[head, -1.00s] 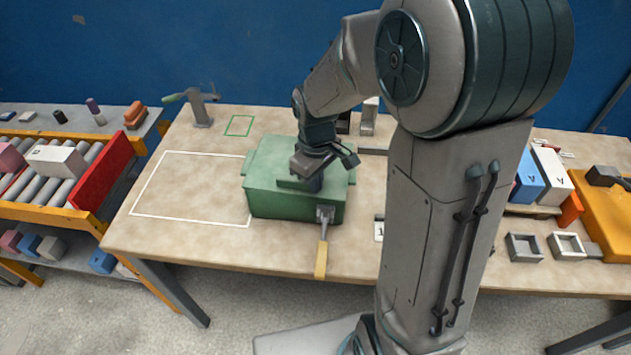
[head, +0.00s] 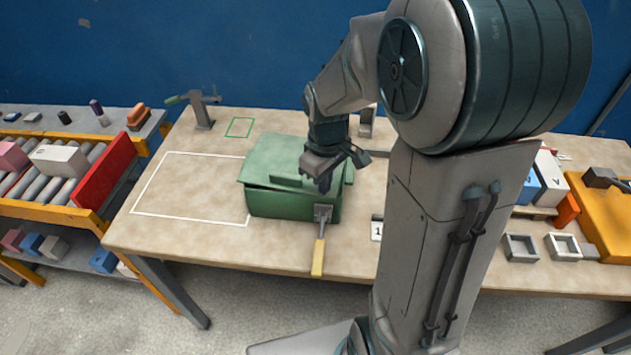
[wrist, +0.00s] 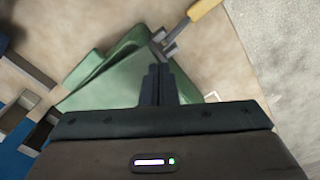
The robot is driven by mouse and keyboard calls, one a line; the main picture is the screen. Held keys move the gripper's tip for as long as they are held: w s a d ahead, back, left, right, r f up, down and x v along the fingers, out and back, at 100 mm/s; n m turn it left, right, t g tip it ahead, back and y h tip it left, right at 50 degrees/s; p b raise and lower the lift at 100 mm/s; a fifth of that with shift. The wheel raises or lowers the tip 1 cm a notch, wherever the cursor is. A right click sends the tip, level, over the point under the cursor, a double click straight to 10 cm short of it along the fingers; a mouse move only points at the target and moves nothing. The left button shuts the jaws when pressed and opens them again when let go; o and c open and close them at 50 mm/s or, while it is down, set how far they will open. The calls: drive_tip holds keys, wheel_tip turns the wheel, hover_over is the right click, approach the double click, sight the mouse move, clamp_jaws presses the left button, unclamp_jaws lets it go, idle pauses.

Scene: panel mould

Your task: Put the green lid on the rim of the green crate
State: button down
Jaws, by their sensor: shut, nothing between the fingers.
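The green crate (head: 285,206) stands on the table. The green lid (head: 272,155) lies over its top, askew and seemingly tilted, with a dark gap under its front left edge and its left corner sticking out past the crate. My gripper (head: 323,188) is shut and empty at the right part of the lid, beside its raised bar handle. Whether the fingertips touch the lid I cannot tell. In the wrist view my shut fingers (wrist: 158,85) point at green surfaces, and part of the lid (wrist: 112,62) shows to their left.
A clamp with a yellow handle (head: 319,256) sits at the crate's front right. A white outline (head: 190,190) on the table left of the crate is empty. A grey clamp (head: 203,112) stands at the back left. Blocks and small frames (head: 521,248) lie at the right.

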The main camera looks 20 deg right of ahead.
wheel_tip(320, 180, up, 8)
drive_tip(key=shift+w+a+r, duration=0.15)
drive_tip(key=shift+r, duration=0.05)
drive_tip(key=s+m+t, duration=0.3)
drive_tip(key=s+m, duration=0.3)
drive_tip(key=s, duration=0.7)
drive_tip(key=shift+a+m, duration=0.3)
drive_tip(key=shift+m, duration=0.1)
